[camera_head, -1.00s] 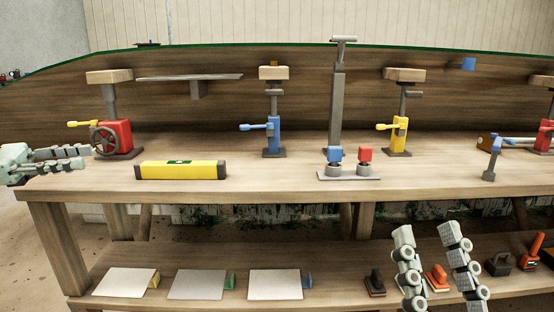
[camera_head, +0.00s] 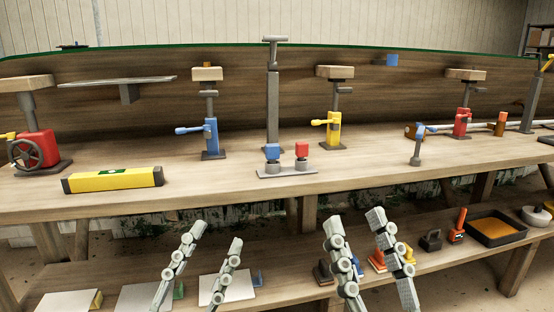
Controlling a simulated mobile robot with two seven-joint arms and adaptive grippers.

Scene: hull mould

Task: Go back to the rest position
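My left gripper (camera_head: 208,252) is in front of the bench at the lower middle-left. Its two fingers are spread apart with nothing between them, and they overlap the view of the white sheets on the lower shelf. My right gripper (camera_head: 358,230) is to its right, also in front of the bench. Its fingers are apart and nothing shows between them. Both grippers point up and away from me. The finger bases are cut off by the bottom edge.
The wooden bench (camera_head: 360,176) spans the view. On it are a yellow level (camera_head: 113,179), a red jack (camera_head: 37,150), a blue jack (camera_head: 211,138), a yellow jack (camera_head: 334,130) and a two-button stand (camera_head: 287,169). The lower shelf holds white sheets, hand tools and a black tray (camera_head: 496,231).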

